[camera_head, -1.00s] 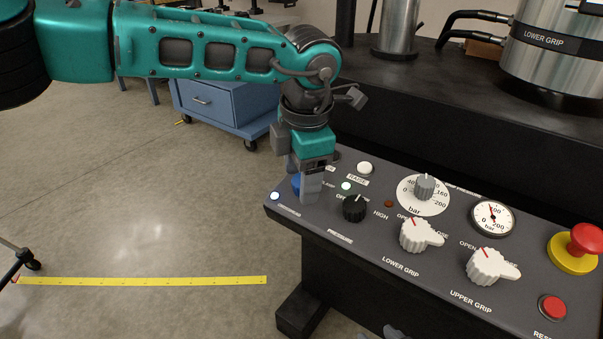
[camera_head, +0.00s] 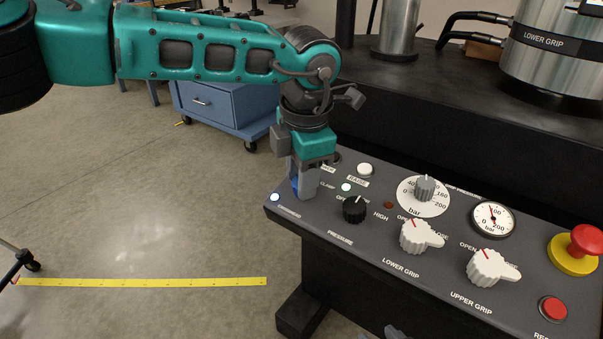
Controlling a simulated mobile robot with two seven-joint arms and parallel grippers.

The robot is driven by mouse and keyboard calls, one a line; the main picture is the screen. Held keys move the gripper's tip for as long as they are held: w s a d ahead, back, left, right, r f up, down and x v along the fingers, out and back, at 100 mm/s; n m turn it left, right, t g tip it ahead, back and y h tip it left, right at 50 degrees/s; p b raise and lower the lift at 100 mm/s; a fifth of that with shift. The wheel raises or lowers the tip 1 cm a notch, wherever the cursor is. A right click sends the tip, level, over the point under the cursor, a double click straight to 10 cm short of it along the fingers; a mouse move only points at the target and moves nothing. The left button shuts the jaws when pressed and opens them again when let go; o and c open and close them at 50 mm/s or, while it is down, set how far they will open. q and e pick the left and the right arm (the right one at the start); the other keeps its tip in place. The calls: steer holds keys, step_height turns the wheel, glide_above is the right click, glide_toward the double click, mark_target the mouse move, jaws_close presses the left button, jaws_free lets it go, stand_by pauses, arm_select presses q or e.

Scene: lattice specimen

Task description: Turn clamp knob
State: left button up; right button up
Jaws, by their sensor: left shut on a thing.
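The control panel (camera_head: 330,222) slopes across the right half of the head view. A blue knob (camera_head: 295,186) sits at its left end, near the word CLAMP, and is mostly hidden by my fingers. My left gripper (camera_head: 303,187) points down from above and is shut on this blue knob.
A black pressure knob (camera_head: 354,209) stands close to the right of my left gripper. Two white grip knobs (camera_head: 415,236), (camera_head: 486,268), a gauge (camera_head: 493,219) and a red emergency button (camera_head: 585,240) lie further right. Open floor is left of the panel.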

arm_select(q)
steer(key=n, duration=0.4)
steer(key=shift+g+h, duration=0.3)
steer(key=shift+g, duration=0.1)
steer(key=n, duration=0.4)
steer(key=shift+w+a+n+g+h, duration=0.1)
steer(key=shift+n+g+h, duration=0.2)
steer(key=shift+n+h, duration=0.1)
steer(key=n+h, duration=0.1)
steer(key=n, duration=0.3)
steer(key=shift+n+h, duration=0.4)
steer(key=shift+n, duration=1.6)
steer(key=o, duration=1)
steer(key=shift+o, duration=0.2)
